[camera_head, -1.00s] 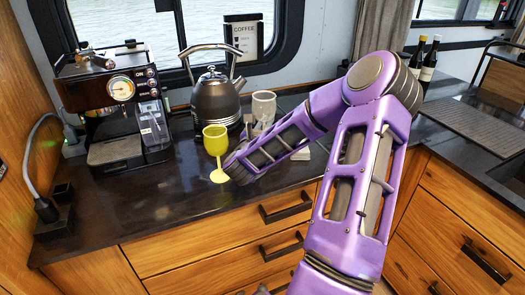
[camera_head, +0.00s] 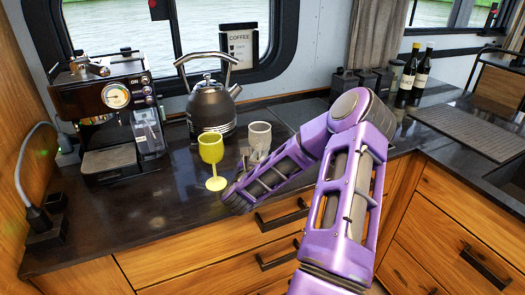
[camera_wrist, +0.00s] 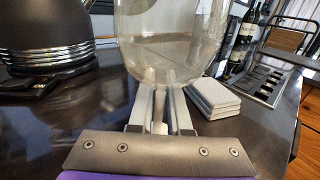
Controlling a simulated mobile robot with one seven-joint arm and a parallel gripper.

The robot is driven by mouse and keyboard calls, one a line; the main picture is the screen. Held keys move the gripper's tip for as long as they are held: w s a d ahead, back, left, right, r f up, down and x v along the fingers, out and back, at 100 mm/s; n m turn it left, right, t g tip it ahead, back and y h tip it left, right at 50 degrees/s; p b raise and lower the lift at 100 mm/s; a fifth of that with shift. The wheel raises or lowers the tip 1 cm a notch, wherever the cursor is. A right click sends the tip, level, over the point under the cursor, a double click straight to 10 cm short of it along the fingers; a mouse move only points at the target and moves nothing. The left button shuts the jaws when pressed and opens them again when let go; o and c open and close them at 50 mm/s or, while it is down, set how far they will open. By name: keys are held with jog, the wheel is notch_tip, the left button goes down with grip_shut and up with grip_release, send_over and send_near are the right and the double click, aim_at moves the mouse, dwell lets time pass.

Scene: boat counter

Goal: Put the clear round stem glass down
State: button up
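The clear round stem glass (camera_wrist: 170,40) fills the upper middle of the wrist view, its bowl upright. My gripper (camera_wrist: 161,95) has its two fingers on either side of the stem, just below the bowl, and is shut on it. In the head view the glass (camera_head: 259,136) looks greyish and stands up behind my forearm, in front and right of the kettle. My fingers, the stem and the foot are hidden there, so I cannot tell whether the foot touches the dark counter (camera_head: 150,215).
A yellow-green goblet (camera_head: 211,148) stands close left of my wrist. The kettle (camera_head: 211,108) is behind it, the coffee machine (camera_head: 110,95) farther left. A pale stack of coasters (camera_wrist: 212,97) lies right of my fingers. The counter's front left is clear.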

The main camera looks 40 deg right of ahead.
jog(key=o, duration=0.3)
jog(key=shift+r, duration=0.1)
jog(key=shift+r+p, duration=0.2)
jog(key=shift+p, duration=0.1)
jog(key=b+v, duration=0.1)
jog(key=v, duration=1.1)
jog(key=shift+f, duration=0.1)
